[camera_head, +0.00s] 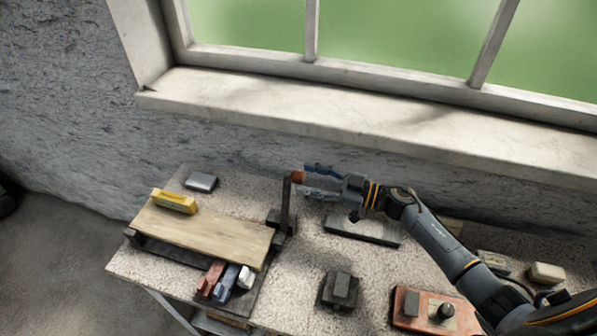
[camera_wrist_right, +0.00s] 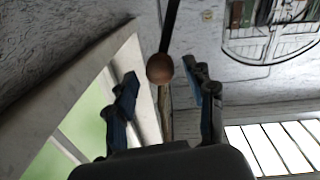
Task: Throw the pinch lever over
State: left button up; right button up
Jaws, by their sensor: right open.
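The pinch lever (camera_head: 285,208) is a dark upright bar at the right end of a wooden board (camera_head: 205,232), with a round reddish-brown knob (camera_head: 298,177) on top. My right gripper (camera_head: 307,180) comes in from the right, open, with its fingertips close to the knob. In the right wrist view the knob (camera_wrist_right: 160,68) shows between the two open blue-and-black fingers (camera_wrist_right: 160,78), with gaps on both sides. The dark lever bar (camera_wrist_right: 170,28) runs up from it there. My left gripper is not in view.
A yellow block (camera_head: 174,201) lies on the board. Red, blue and white pieces (camera_head: 226,281) lie in front of it. A dark block (camera_head: 340,289), a dark plate (camera_head: 362,229) and a reddish tray (camera_head: 408,318) are on the bench. The window sill (camera_head: 330,105) runs behind.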

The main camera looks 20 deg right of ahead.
aim_at(299, 177)
jog(key=x, duration=0.2)
jog(key=shift+w+a+r, duration=0.1)
jog(key=shift+w+a, duration=0.1)
jog(key=shift+a, duration=0.15)
jog(key=shift+w+a, duration=0.1)
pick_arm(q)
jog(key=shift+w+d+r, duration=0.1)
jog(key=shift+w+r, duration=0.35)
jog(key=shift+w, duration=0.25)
pick_arm(e)
grip_shut()
